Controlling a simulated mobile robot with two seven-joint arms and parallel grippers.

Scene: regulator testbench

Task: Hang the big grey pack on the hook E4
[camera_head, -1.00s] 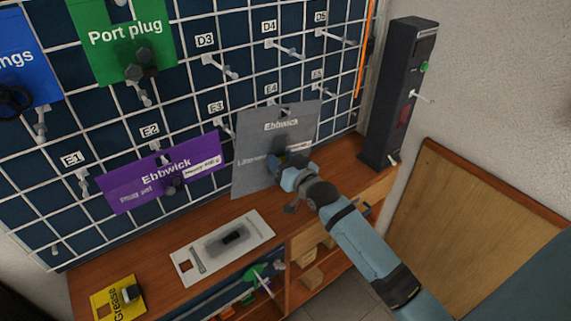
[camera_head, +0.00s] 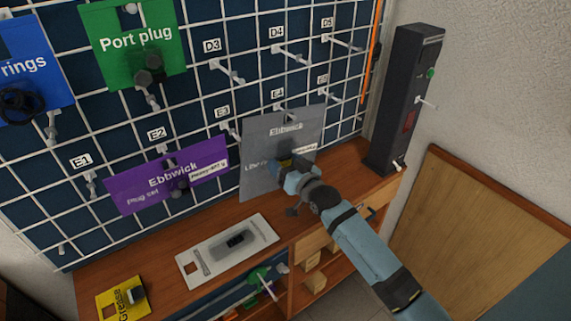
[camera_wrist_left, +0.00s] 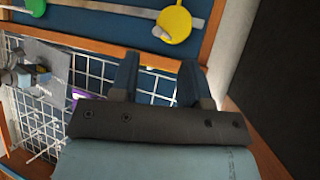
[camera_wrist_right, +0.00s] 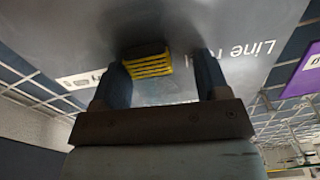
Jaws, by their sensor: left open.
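The big grey pack (camera_head: 258,155), labelled Ebbwick, is upright against the grid at the E4 label (camera_head: 277,94). The end of the E4 hook (camera_head: 285,113) shows at its top edge; I cannot tell whether it passes through the pack's hole. My right gripper (camera_head: 285,166) is at the pack's front. In the right wrist view, the right gripper's fingers (camera_wrist_right: 162,85) stand apart, with a yellow-and-black block (camera_wrist_right: 150,65) on the pack between their tips and a gap at one side. My left gripper (camera_wrist_left: 157,85) is open and empty, away from the pack.
A purple pack (camera_head: 165,180) hangs to the left on E2, and a green Port plug pack (camera_head: 125,55) above. A dark upright tower (camera_head: 398,100) stands right of the grid. A white plate (camera_head: 195,268) and a yellow grease pack (camera_head: 112,300) lie on the wooden bench.

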